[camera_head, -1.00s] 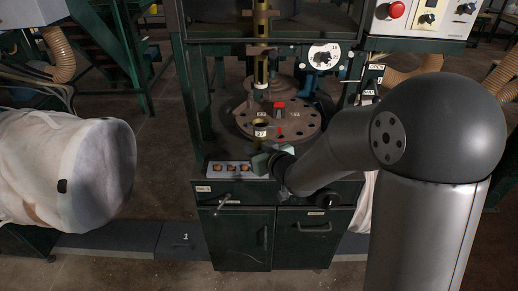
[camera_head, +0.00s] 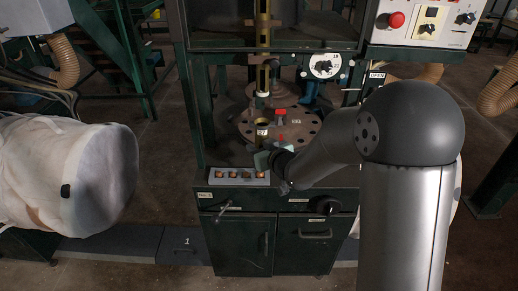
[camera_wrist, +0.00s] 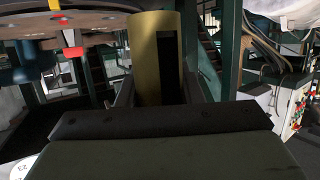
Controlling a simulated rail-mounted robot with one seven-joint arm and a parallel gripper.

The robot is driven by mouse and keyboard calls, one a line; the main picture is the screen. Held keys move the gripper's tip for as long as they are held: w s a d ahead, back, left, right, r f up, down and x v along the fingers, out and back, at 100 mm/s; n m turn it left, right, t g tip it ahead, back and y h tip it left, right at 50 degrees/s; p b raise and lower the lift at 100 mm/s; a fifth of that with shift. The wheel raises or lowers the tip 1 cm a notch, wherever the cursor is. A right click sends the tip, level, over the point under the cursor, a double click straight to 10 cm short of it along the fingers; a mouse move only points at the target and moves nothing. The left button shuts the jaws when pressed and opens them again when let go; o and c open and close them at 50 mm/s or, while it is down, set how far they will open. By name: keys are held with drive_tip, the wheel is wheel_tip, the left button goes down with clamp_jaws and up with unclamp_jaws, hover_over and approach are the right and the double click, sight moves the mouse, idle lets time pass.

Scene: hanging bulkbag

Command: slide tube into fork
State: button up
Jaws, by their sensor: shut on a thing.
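A short yellow-brass tube (camera_head: 262,141) with a "27" label and an open top stands upright in my gripper (camera_head: 264,157), in front of the round plate with holes. In the wrist view the tube (camera_wrist: 147,60) is large, with a tall dark slot in its side, between the two fingers of my gripper (camera_wrist: 156,92). The gripper is shut on it. A tall yellow slotted upright (camera_head: 263,45) rises behind the plate, with a white ring near its lower end. The tube is in front of it and apart. I cannot clearly make out the fork.
The brown round plate (camera_head: 305,130) carries a red block (camera_head: 281,112). A small tray (camera_head: 239,177) with several round pieces sits at the cabinet's front left edge. A dial (camera_head: 323,66) and a control box (camera_head: 428,22) are at the right.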

drive_tip(key=shift+w+a+f+p, duration=0.15)
drive_tip(key=shift+w+p, duration=0.95)
drive_tip(key=shift+w, duration=1.45)
drive_tip(key=shift+w+a+p, duration=0.2)
drive_tip(key=shift+w+p, duration=0.9)
drive_tip(key=shift+w, duration=1.5)
drive_tip(key=shift+w+a+f+p, duration=0.15)
drive_tip(key=shift+w+p, duration=0.95)
drive_tip(key=shift+w, duration=1.45)
drive_tip(key=shift+f+b, duration=0.2)
drive_tip(key=shift+b, duration=0.2)
drive_tip(key=shift+f+b, duration=0.1)
drive_tip(key=shift+b, duration=0.2)
drive_tip(key=o, duration=1.2)
